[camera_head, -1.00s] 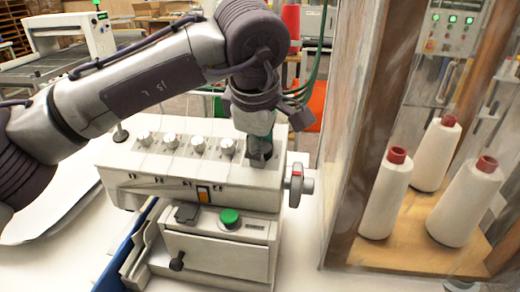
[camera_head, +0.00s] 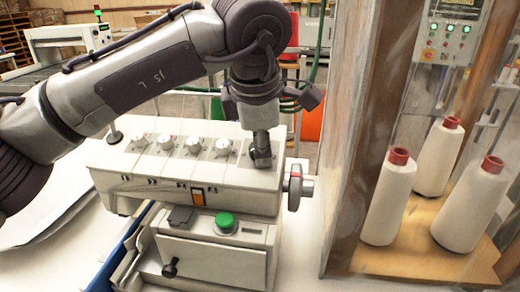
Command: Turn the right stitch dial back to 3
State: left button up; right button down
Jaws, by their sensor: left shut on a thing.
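The cream sewing machine (camera_head: 215,184) stands on the white table with a row of silver dials on its sloped top. The dials left of my gripper, such as this one (camera_head: 222,147), are uncovered. My left gripper (camera_head: 261,158) points straight down at the right end of the row. Its fingers are shut on the right stitch dial, which they and their shadow mostly hide. I cannot read the dial's number. My right gripper is not in the view.
A handwheel (camera_head: 297,187) sticks out at the machine's right side. A green button (camera_head: 226,220) sits on the front. A wooden-framed cabinet (camera_head: 343,150) with white thread cones (camera_head: 389,200) stands to the right.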

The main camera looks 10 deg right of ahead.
pick_arm(q)
jog(key=shift+a+f+n+b, duration=0.1)
jog(key=shift+f+n+b, duration=0.3)
jog(key=shift+n, duration=0.35)
jog(key=shift+a+f+n+b, duration=0.15)
jog(key=shift+n+b, duration=0.3)
jog(key=shift+n, duration=0.3)
jog(key=o, duration=1.5)
jog(key=shift+w, duration=0.35)
jog(key=shift+c, duration=0.2)
jog(key=shift+s+r, duration=0.1)
jog(key=shift+r, duration=0.05)
jog(key=shift+r, duration=0.1)
jog(key=shift+r, duration=0.1)
